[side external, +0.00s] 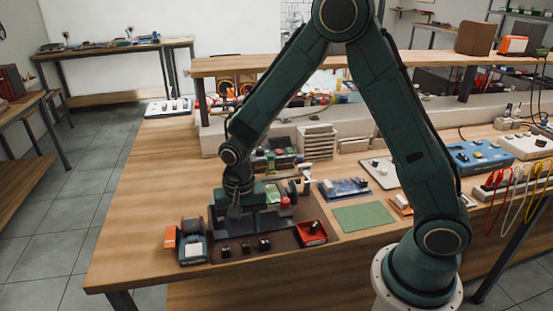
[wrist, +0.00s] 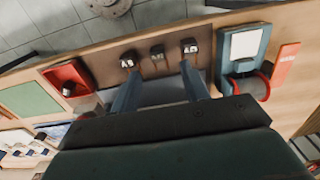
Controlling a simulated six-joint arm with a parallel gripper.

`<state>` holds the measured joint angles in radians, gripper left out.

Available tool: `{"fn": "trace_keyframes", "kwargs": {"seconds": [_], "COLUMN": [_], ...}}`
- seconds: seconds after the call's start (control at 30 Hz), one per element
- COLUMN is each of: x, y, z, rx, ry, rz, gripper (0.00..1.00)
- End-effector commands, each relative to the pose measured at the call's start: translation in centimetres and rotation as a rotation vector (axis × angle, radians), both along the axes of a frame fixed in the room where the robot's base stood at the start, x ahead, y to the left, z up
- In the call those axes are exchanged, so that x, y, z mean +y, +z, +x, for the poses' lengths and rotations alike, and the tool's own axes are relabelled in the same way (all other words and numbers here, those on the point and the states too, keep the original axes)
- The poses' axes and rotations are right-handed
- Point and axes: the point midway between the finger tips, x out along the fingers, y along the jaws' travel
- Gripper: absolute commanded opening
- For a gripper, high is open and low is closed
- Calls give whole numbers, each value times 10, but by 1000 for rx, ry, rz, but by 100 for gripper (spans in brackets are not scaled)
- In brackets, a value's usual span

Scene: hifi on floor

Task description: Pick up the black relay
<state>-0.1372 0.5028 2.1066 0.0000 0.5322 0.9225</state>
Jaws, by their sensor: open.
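Three small dark block-shaped parts stand in a row on a brown mat near the table's front edge. In the wrist view they are a left one with pale lettering (wrist: 128,61), a middle one (wrist: 157,52) and a right one with a pale top (wrist: 190,46). They also show in the side view as left (side external: 226,251), middle (side external: 246,247) and right (side external: 264,244). I cannot tell for sure which is the black relay. My gripper (wrist: 160,75) is open and empty. Its fingertips point toward the row, apart from it. In the side view my gripper (side external: 242,208) is behind the row.
A red tray (side external: 303,241) with a small dark item in it stands right of the row. A teal device with a white top (side external: 193,250) and an orange block (side external: 170,238) stand left. A green mat (side external: 363,217) lies farther right. Bare wood lies along the front edge.

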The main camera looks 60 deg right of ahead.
Motion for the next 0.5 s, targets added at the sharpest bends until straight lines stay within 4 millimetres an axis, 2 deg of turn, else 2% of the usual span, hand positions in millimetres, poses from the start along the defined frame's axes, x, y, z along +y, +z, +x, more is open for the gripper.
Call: {"fn": "trace_keyframes", "kwargs": {"seconds": [0.27, 0.5], "x": [0, 0], "y": [-3, -22], "z": [0, -4], "rx": [0, 4], "ry": [0, 0], "rz": [0, 0], "gripper": [45, 45]}}
